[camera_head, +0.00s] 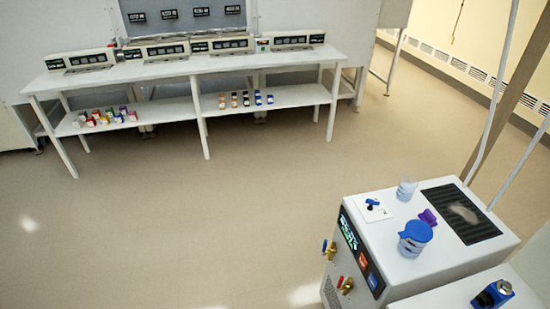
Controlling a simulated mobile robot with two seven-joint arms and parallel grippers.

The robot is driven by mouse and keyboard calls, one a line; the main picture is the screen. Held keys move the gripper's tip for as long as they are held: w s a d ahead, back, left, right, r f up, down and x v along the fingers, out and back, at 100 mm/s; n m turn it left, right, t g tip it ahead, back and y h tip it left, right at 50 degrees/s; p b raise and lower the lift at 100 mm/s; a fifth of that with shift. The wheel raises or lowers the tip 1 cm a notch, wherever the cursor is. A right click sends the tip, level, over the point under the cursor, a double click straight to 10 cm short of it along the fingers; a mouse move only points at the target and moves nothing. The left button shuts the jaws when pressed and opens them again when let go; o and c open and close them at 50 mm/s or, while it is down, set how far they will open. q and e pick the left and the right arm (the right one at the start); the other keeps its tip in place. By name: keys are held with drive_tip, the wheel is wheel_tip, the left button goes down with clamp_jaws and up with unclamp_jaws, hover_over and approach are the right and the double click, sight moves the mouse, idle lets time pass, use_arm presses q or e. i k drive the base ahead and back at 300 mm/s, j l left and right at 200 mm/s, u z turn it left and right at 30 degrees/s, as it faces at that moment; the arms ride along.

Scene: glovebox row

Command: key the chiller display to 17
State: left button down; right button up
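The white chiller-like unit (410,265) stands on the floor at the lower right. Its dark display (349,232) with green characters is on the slanted front edge, seen at a steep angle; I cannot read the characters. Below the display are an orange-red key (362,260) and a blue key (373,281). Neither of my grippers is in view, and nothing touches the keys.
On the unit are a clear beaker (406,190), a blue-lidded jug (415,237), a purple item (428,217) and a black grille (462,213). Brass fittings (346,285) protrude in front. A white bench (170,70) with instruments stands at the back. The middle floor is clear.

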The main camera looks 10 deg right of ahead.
sight(372, 281)
drive_tip(key=z, duration=1.05)
